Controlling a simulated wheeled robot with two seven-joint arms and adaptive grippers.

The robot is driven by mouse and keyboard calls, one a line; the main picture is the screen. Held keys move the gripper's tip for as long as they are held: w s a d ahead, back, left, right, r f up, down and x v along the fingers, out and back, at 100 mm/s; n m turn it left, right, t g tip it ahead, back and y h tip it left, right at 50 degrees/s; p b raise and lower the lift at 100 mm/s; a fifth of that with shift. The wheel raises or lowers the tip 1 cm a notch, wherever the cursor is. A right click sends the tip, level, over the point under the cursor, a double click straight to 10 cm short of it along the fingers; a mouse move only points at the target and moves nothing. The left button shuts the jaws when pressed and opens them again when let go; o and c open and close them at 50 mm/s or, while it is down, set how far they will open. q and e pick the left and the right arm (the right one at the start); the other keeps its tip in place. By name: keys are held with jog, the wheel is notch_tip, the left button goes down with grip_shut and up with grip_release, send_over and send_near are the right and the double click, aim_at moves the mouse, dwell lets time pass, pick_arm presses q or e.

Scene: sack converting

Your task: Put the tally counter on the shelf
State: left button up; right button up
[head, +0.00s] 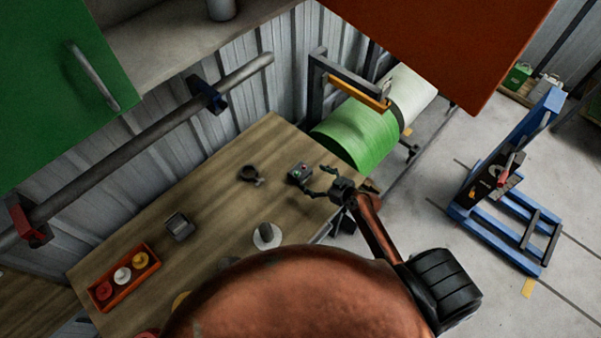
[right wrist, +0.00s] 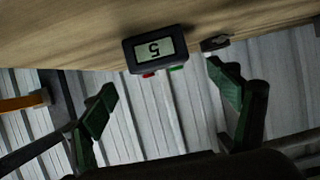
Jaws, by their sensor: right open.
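The tally counter (head: 299,173) is a small dark box with a red and a green button, on the wooden table near its far right edge. In the right wrist view the tally counter (right wrist: 143,53) shows a display reading 5, upside down. My right gripper (head: 315,181) is open, just right of the counter, its fingers spread towards it. In the right wrist view the gripper (right wrist: 163,93) is empty and the counter lies beyond the fingertips. The shelf (head: 185,45) is the grey board at the upper left, between green and orange-red doors. My left gripper is not in view.
The table (head: 215,200) also holds a dark ring-shaped clamp (head: 249,175), a grey box (head: 179,226), a white round piece (head: 267,237) and an orange tray (head: 131,288) of coloured pieces. A pipe (head: 140,135) runs below the shelf. A green roll (head: 357,135) stands behind the table.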

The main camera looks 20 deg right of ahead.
aim_at(302, 172)
jog(key=shift+w+f, duration=0.15)
jog(key=p+x, duration=0.1)
jog(key=x, duration=0.6)
jog(key=shift+w+a+p, duration=0.15)
jog(key=shift+p, duration=0.15)
jog(key=shift+c, duration=0.4)
jog(key=shift+r, duration=0.2)
jog(key=c, duration=1.5)
